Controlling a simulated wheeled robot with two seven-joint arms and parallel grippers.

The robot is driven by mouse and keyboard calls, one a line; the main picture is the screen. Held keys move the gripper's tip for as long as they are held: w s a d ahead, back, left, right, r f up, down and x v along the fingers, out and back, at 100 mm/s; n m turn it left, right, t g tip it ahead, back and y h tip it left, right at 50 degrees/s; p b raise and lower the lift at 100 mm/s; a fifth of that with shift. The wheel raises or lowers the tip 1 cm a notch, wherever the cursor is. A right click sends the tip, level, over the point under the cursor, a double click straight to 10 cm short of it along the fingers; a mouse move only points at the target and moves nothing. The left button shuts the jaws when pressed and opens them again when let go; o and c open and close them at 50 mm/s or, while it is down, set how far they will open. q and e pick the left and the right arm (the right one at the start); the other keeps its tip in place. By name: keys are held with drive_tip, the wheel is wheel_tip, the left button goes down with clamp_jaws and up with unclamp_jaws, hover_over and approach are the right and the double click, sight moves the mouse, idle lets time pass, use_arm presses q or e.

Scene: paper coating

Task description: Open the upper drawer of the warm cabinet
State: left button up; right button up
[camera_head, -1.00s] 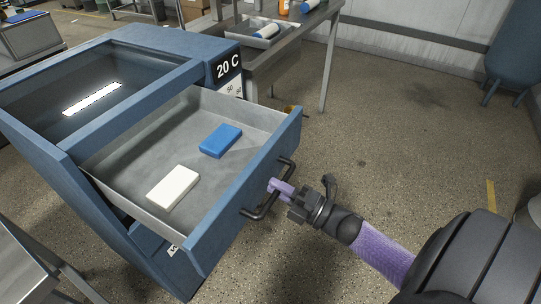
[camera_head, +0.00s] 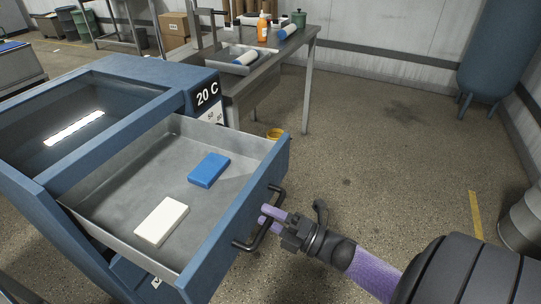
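The warm cabinet (camera_head: 118,72) is blue with a dark window on top and a "20 C" sign. Its upper drawer (camera_head: 95,228) is pulled well out, showing a grey metal inside. The drawer's black bar handle (camera_head: 274,205) is on the blue front panel. My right gripper (camera_head: 268,214) is at this handle, its purple fingers slightly apart around the bar. Whether they touch the bar cannot be told. A blue block (camera_head: 209,170) and a white block (camera_head: 161,221) lie flat in the drawer. My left gripper is not in view.
A metal table (camera_head: 262,60) behind the cabinet holds a tray, an orange bottle (camera_head: 263,28) and other items. A yellow container (camera_head: 275,134) is on the floor behind the drawer. A blue tank (camera_head: 500,50) stands at the right back. The floor at right is mostly clear.

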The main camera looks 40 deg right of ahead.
drive_tip(key=v, duration=1)
